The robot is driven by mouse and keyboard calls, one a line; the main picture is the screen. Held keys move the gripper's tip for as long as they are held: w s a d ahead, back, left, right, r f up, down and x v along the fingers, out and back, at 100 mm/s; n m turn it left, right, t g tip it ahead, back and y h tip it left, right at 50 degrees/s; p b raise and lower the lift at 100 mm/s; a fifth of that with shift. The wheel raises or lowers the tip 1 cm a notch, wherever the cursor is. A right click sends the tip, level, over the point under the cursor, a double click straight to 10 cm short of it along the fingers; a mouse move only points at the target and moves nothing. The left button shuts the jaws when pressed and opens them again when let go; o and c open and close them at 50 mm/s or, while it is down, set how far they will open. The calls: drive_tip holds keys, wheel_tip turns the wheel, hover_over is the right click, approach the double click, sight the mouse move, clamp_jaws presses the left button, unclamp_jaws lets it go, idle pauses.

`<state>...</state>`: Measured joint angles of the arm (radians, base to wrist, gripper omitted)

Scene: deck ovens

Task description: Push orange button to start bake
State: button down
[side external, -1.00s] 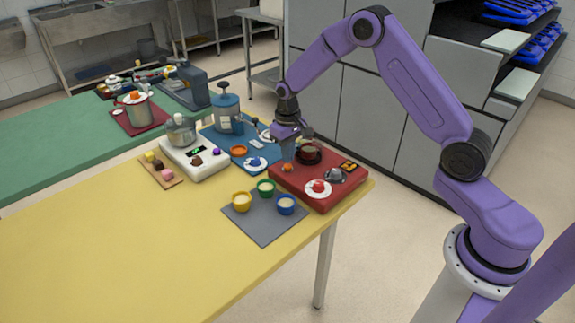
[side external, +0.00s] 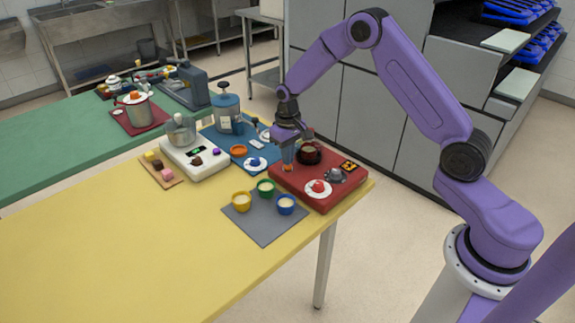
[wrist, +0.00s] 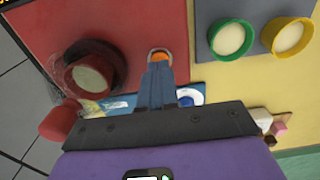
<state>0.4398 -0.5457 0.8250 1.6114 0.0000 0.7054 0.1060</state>
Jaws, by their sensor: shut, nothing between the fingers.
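The orange button (wrist: 159,55) sits in a pale ring on the red base (side external: 285,182). In the wrist view its far part shows just beyond my fingertips. My gripper (wrist: 158,66) is shut and empty, pointing down with its tips at the button, apparently touching it. In the side view my gripper (side external: 287,165) hides most of the button. How far the button is pressed in cannot be told. A small black display (side external: 349,165) with orange marks lies on the far right of the base.
A dark red pot (side external: 309,152) stands close beside my gripper. A red knob on a white disc (side external: 318,188) and a grey piece (side external: 335,174) share the base. Several small cups stand on a grey mat (side external: 262,225). The yellow table (side external: 120,245) is clear at left.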

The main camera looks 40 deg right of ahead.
drive_tip(key=shift+f, duration=0.6)
idle(0.3)
drive_tip(key=shift+r, duration=3.5)
drive_tip(key=s+a+r+n, duration=0.3)
drive_tip(key=s+a+r, duration=0.15)
drive_tip(key=s, duration=0.45)
drive_tip(key=s+a+r+n, duration=0.35)
drive_tip(key=s+a, duration=0.25)
drive_tip(key=s, duration=0.2)
drive_tip(key=s+d+r+n, duration=0.1)
drive_tip(key=s+d+n, duration=0.1)
drive_tip(key=s, duration=0.8)
drive_tip(key=s+d+r+n, duration=0.1)
drive_tip(key=s+n, duration=0.3)
drive_tip(key=s, duration=0.7)
drive_tip(key=shift+d, duration=0.5)
